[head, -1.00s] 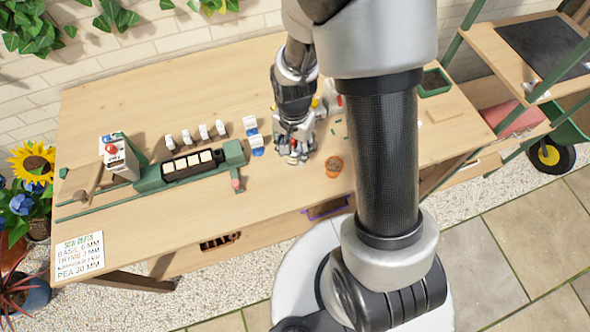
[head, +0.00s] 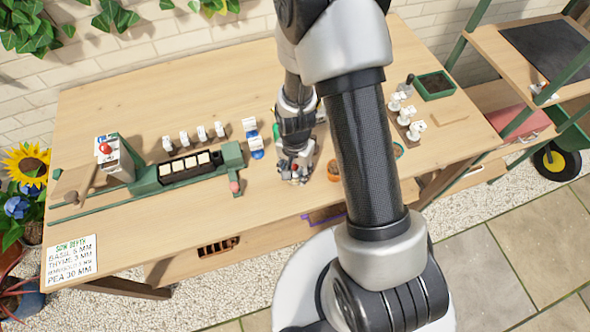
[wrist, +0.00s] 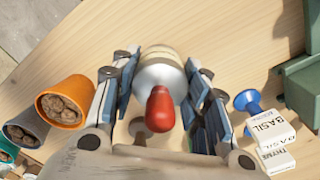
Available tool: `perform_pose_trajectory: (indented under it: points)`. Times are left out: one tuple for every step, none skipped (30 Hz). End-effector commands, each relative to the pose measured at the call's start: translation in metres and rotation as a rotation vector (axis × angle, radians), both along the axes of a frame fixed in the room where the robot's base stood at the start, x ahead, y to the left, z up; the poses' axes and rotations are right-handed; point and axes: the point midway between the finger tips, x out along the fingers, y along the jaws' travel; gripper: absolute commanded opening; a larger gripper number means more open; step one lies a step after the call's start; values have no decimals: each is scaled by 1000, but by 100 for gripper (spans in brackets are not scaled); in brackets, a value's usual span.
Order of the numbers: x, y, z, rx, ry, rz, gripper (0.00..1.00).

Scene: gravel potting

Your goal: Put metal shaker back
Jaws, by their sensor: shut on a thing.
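The metal shaker (wrist: 160,75) has a silver body, a cream band and a red knob that points at the wrist camera. My gripper (wrist: 160,92) is shut on it, with blue-grey finger pads on both sides of its body. In the head view my gripper (head: 296,172) is over the front middle of the table, and the shaker is mostly hidden there. I cannot tell whether the shaker touches the tabletop.
An orange pot (head: 334,170) of brown pellets stands right of my gripper. Blue-based white labelled pieces (head: 253,138) and a green seeding rig (head: 195,165) are on its left. White-topped items (head: 405,112) and a green tray (head: 434,86) stand farther right. The table front is clear.

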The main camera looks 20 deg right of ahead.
Motion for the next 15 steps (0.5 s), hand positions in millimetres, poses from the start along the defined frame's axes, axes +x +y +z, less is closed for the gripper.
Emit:
perform_pose_trajectory:
  points:
    - [0,0,-1,0,0,0,25]
    - [0,0,-2,0,0,0,25]
    - [0,0,-4,0,0,0,25]
    - [0,0,-5,0,0,0,25]
    - [0,0,-4,0,0,0,44]
    - [0,0,-3,0,0,0,47]
    - [0,0,-3,0,0,0,49]
    - [0,0,-3,0,0,0,51]
    - [0,0,-3,0,0,0,53]
    - [0,0,-3,0,0,0,55]
    - [0,0,-3,0,0,0,57]
    - [0,0,-3,0,0,0,60]
    - [0,0,-3,0,0,0,62]
    - [0,0,-3,0,0,0,62]
    - [0,0,-3,0,0,0,62]
